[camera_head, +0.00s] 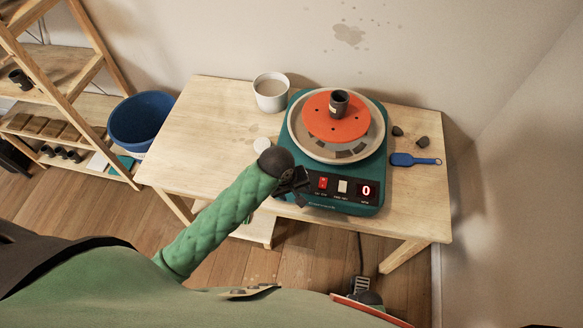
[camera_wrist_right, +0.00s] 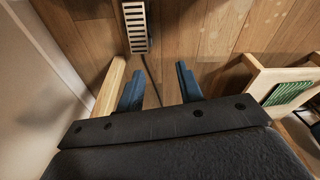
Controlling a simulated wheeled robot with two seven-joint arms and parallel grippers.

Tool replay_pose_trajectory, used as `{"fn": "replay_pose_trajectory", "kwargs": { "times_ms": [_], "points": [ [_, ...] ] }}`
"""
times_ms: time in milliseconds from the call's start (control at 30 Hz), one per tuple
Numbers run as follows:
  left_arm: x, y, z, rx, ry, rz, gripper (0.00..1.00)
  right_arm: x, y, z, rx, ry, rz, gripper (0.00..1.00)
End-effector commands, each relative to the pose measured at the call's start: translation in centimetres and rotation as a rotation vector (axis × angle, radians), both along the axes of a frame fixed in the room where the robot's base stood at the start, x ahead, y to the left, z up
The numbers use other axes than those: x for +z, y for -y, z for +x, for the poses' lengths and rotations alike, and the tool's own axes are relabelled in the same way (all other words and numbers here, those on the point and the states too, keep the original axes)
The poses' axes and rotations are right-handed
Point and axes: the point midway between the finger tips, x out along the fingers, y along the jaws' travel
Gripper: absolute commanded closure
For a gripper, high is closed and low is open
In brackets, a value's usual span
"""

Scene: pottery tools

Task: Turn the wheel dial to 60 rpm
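The pottery wheel has a teal base (camera_head: 335,206), with a black front panel carrying a red switch (camera_head: 323,183), a pale switch (camera_head: 343,187) and a red display (camera_head: 366,191) reading 0. My left gripper (camera_head: 299,187) is at the left end of this panel, its dark fingers close to or touching it. No dial can be made out; the gripper covers that end of the panel. Whether its fingers are apart or closed is too small to tell. My right gripper (camera_wrist_right: 160,92) is open and empty in the right wrist view, above the floor and away from the wheel.
An orange disc (camera_head: 320,126) on the wheel head bears a dark cup (camera_head: 338,103). A white pot (camera_head: 271,92), a blue-handled tool (camera_head: 412,160) and dark lumps (camera_head: 421,142) lie around the wheel. A foot pedal (camera_wrist_right: 138,27) is on the floor.

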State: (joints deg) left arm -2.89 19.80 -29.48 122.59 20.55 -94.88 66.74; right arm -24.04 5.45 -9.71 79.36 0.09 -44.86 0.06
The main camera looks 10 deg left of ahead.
Motion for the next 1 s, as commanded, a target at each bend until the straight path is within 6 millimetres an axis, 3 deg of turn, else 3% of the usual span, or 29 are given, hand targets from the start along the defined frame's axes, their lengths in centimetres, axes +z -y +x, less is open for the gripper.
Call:
{"fn": "replay_pose_trajectory", "kwargs": {
  "times_ms": [33,200,400,500,700,1000],
  "points": [
    [0.5,0.1,0.9,0.035,-0.015,0.005,0.41,-2.1,0.3,-1.4,0.002,-0.014,-0.003,0.64],
    [1.4,0.3,3.1,0.196,-0.089,0.022,0.41,-8.3,1.2,-6.5,0.008,-0.035,-0.006,0.64],
    [2.6,-0.5,5.6,0.410,-0.162,0.070,0.41,-14.0,2.7,-13.5,0.014,-0.058,-0.012,0.64],
    [3.1,-1.2,6.6,0.512,-0.189,0.099,0.41,-15.8,3.4,-16.9,0.017,-0.070,-0.015,0.64],
    [3.7,-2.3,7.8,0.646,-0.214,0.139,0.41,-17.6,4.3,-20.9,0.021,-0.079,-0.017,0.64],
    [2.3,-2.6,8.0,0.679,-0.223,0.150,0.41,-16.8,4.5,-21.8,0.022,-0.081,-0.017,0.64]
  ]
}}
